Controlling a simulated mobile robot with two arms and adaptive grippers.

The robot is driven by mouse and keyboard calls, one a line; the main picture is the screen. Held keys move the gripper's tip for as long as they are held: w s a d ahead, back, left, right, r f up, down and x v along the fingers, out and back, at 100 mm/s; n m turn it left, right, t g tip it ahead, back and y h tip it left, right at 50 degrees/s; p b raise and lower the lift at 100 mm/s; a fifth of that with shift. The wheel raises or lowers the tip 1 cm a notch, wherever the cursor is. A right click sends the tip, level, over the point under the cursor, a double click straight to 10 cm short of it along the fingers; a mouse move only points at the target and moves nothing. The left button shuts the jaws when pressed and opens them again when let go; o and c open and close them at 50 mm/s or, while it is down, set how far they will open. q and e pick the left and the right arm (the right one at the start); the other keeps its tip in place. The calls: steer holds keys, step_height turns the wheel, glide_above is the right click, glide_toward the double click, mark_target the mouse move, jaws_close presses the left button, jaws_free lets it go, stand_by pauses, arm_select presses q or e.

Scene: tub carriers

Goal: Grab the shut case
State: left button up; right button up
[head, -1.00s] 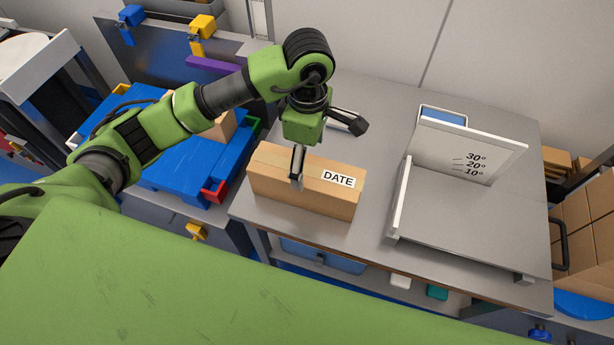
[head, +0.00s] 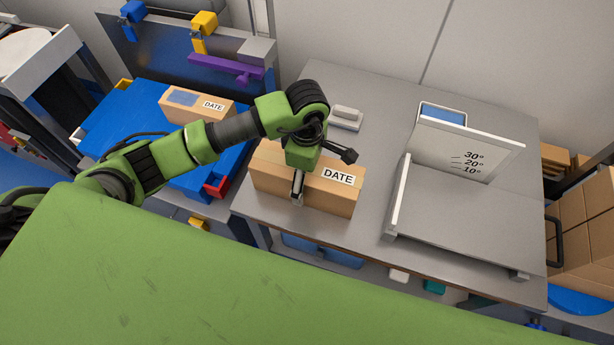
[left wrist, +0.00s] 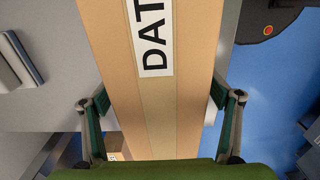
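A closed cardboard case (head: 330,197) with a tape strip and a DATE label sits on the grey table (head: 390,105). It fills the middle of the left wrist view (left wrist: 160,110). My left gripper (head: 322,178) is above the case, pointing down, with its fingers spread across the case's width. In the left wrist view the fingers (left wrist: 160,95) lie one on each side of the case; firm contact does not show. A second cardboard case (head: 228,117) with a DATE label and a bluish patch on top lies on the blue surface at left. My right gripper is not in view.
A white angled stand (head: 470,150) marked with degrees stands on the table to the right. A small white-grey block (head: 346,116) lies behind the case. A purple bar and clamps (head: 205,25) are at the back left. Stacked boxes (head: 585,225) stand at far right.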

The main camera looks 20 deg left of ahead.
arm_select(q)
steer(key=c, duration=1.9)
steer(key=shift+w+r, duration=0.15)
steer(key=shift+c, duration=0.7)
steer(key=shift+r, duration=0.1)
